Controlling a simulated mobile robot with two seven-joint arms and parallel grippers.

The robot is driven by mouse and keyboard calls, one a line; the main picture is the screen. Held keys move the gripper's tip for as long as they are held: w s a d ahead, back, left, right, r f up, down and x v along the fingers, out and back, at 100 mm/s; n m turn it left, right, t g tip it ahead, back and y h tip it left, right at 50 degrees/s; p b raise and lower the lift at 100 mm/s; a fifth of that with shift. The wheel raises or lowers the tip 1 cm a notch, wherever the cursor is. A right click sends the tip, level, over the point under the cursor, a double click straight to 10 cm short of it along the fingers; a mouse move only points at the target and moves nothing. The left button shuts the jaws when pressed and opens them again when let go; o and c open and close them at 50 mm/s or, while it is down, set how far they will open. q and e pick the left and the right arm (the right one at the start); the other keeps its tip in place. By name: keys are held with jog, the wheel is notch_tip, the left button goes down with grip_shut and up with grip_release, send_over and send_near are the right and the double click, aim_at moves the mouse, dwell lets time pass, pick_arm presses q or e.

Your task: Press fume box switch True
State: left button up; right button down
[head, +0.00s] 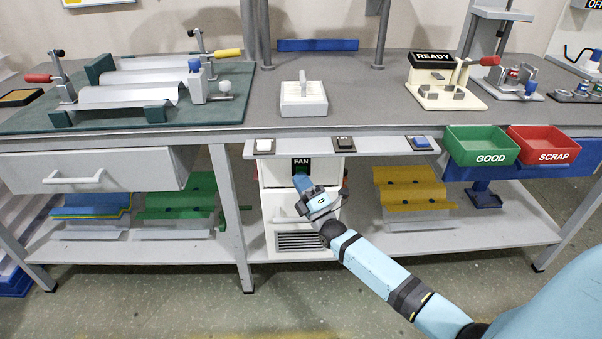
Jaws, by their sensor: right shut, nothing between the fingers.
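The fume box (273,208) is a white cabinet under the table's front edge, with a vent grille low on its front. A FAN label sits at its top, and below it is a dark switch with a green part (301,166). My right gripper (302,181) is shut and empty, its blue tip just below the switch in the picture. Its tip hides the lower part of the switch area; I cannot tell whether it touches. Which way the switch is set is too small to tell. My left gripper is out of view.
A rail (380,146) with small white, black and blue buttons runs just above the fume box. A green GOOD bin (483,141) and a red SCRAP bin (545,141) hang at the right. Table legs and a lower shelf (480,232) with corrugated sheets flank the box.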

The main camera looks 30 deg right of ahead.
jog(key=shift+a+r, duration=0.1)
jog(key=shift+s+a+p, duration=0.3)
jog(key=shift+s+p, duration=0.3)
jog(key=shift+p, duration=0.05)
jog(key=s+a+p, duration=0.3)
jog(key=s+p, duration=0.1)
jog(key=s, duration=0.1)
dwell(0.5)
